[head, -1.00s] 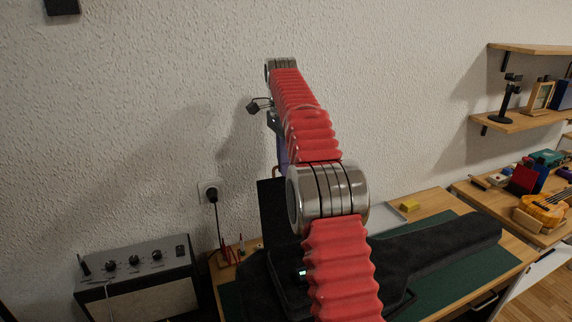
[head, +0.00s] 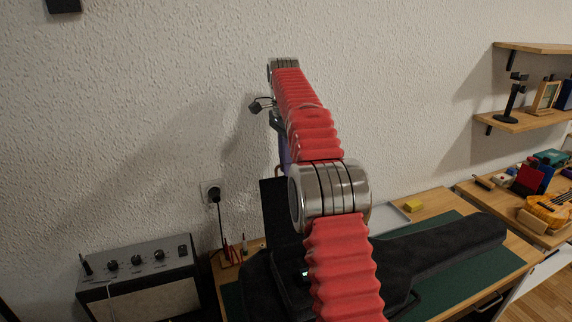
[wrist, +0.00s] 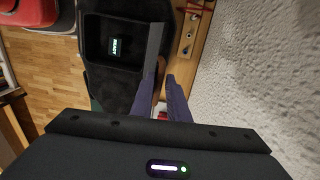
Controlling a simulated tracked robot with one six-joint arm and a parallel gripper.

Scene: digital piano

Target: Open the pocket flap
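A black gig bag or case (head: 440,247) lies on the desk. In the wrist view its pocket (wrist: 92,60) is uncovered, and a small dark device with a lit display (wrist: 116,47) sits inside. The pocket flap (wrist: 154,48) stands up along the pocket's right side, seen nearly edge-on; it also shows as an upright black panel in the head view (head: 273,208). My gripper (wrist: 161,80) has its two bluish fingers apart, with a gap between them. The fingertips are close by the flap's near end; I cannot tell whether they touch it.
The textured wall (wrist: 255,70) rises close to the right of my gripper in the wrist view. An amplifier (head: 138,275) stands left of the desk. A small tool rack (wrist: 191,30) lies beside the case. A plugged socket (head: 212,192) is on the wall.

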